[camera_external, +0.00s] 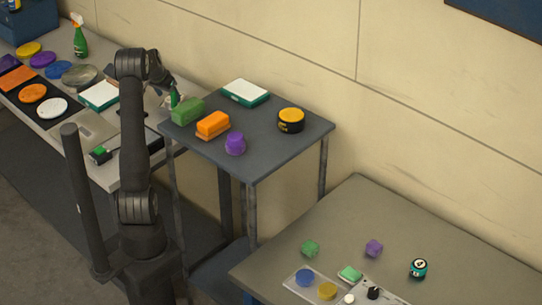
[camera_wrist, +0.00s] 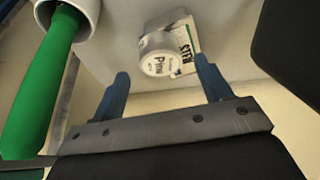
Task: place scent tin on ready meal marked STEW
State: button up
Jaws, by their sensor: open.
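In the wrist view, a panel lettered STEW (camera_wrist: 186,48) shows beyond my fingers. A pale grey round tin (camera_wrist: 157,62), with lettering like "Prime", overlaps it; I cannot tell whether they touch. My gripper (camera_wrist: 161,66) is open, its two blue fingers apart with nothing between their tips. In the external view, my gripper is partly hidden near the left table's right end. A round black tin with a yellow lid (camera_external: 291,120) stands on the grey stand. I cannot tell which tin is the scent tin.
A green object (camera_wrist: 38,85) in a white cup (camera_wrist: 82,12) is close to my gripper at left. The stand (camera_external: 285,150) holds a green block (camera_external: 188,111), an orange block (camera_external: 213,125), a purple piece (camera_external: 235,143) and a white-topped box (camera_external: 246,92). Its front right is clear.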

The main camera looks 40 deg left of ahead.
jog(key=v, duration=0.9)
jog(key=shift+r, duration=0.3)
jog(key=shift+d, duration=0.1)
jog(key=x, duration=1.2)
jog(key=shift+s, duration=0.2)
jog(key=shift+w+r, duration=0.1)
jog(key=shift+r, duration=1.8)
